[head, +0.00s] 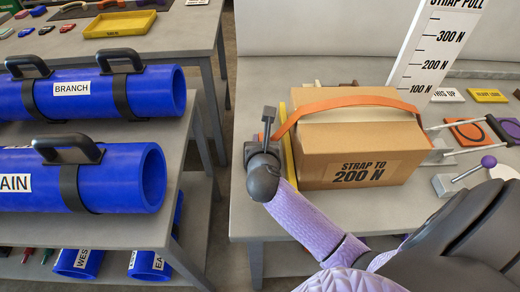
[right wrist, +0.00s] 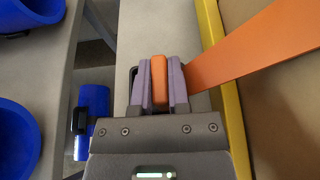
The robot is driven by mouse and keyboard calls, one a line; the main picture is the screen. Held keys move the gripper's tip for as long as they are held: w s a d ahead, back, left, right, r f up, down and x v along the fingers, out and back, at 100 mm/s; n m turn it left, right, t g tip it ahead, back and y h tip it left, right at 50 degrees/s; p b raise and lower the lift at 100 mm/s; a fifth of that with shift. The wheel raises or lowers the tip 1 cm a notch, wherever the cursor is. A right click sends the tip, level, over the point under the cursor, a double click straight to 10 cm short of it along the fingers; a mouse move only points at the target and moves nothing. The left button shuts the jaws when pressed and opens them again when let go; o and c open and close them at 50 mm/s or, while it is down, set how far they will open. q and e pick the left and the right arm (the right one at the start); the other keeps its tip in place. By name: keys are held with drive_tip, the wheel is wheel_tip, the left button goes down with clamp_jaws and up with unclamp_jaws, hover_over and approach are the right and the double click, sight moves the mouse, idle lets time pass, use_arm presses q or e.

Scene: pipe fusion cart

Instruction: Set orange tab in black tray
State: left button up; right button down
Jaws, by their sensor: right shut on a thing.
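My right gripper (head: 268,124) is at the left side of the cardboard box (head: 398,134), close to the left end of the orange strap (head: 345,103). The right wrist view shows the right gripper (right wrist: 160,85) shut on the orange tab (right wrist: 159,80), a small upright piece between its fingers. The orange strap (right wrist: 265,48) runs off to the right there, past the yellow edge. A dark edge shows just left of the fingers; I cannot tell whether it belongs to the black tray. I cannot make out the tray clearly in either view. My left gripper is not in view.
The box is labelled "STRAP TO 200 N", with a white scale board (head: 438,50) behind it. A metal fixture with a purple knob (head: 488,161) stands to its right. Blue pipes (head: 90,180) lie on the left bench. A gap separates the benches.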

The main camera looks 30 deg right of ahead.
drive_tip(key=shift+f, duration=0.65)
drive_tip(key=shift+r, duration=0.2)
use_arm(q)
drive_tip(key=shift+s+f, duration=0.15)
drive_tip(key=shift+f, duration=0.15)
use_arm(e)
drive_tip(key=shift+f, duration=0.1)
drive_tip(key=c, duration=0.6)
unclamp_jaws()
drive_tip(key=shift+r, duration=0.2)
use_arm(q)
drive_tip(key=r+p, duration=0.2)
drive_tip(key=p, duration=0.1)
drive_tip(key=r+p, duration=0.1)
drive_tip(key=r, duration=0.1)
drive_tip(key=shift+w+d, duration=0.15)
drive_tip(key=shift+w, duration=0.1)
use_arm(e)
drive_tip(key=v, duration=1.2)
